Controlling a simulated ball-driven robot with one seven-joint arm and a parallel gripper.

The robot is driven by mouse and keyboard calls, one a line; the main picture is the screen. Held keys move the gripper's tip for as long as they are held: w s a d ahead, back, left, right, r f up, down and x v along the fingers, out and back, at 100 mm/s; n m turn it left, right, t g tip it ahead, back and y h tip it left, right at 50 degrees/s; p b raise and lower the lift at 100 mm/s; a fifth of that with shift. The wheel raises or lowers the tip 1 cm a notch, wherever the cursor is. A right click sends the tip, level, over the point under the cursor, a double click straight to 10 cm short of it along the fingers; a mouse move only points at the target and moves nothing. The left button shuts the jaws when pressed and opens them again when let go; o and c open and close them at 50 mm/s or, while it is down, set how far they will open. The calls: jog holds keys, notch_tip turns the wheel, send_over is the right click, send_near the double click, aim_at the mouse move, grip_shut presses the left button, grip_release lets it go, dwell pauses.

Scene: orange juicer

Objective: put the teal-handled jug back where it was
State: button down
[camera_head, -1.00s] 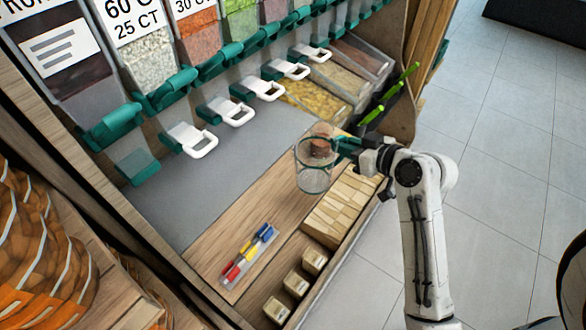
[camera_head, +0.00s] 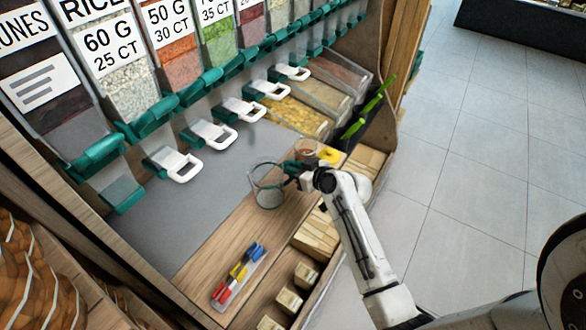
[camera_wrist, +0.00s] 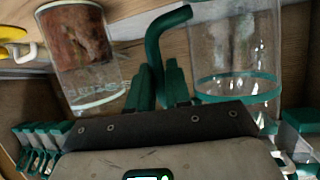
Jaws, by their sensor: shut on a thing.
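The jug (camera_head: 268,190) is a clear cylinder with a teal band and a teal handle. It is over the wooden counter strip, near its edge with the grey mat. My gripper (camera_head: 296,170) is shut on the jug's teal handle. In the wrist view the jug (camera_wrist: 238,50) fills the upper right, with its handle between the fingers of my gripper (camera_wrist: 168,85). I cannot tell whether the jug's base touches the counter.
A clear container with brown content (camera_head: 306,150) stands just behind my gripper; it also shows in the wrist view (camera_wrist: 80,45). A yellow item (camera_head: 330,156) is beside it. A tray of coloured markers (camera_head: 239,274) lies in front. White-handled dispensers (camera_head: 212,134) line the back.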

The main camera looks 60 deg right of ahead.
jog(key=shift+f, duration=0.25)
jog(key=shift+f, duration=0.15)
jog(key=c, duration=1.1)
grip_release()
jog(key=shift+o, duration=0.2)
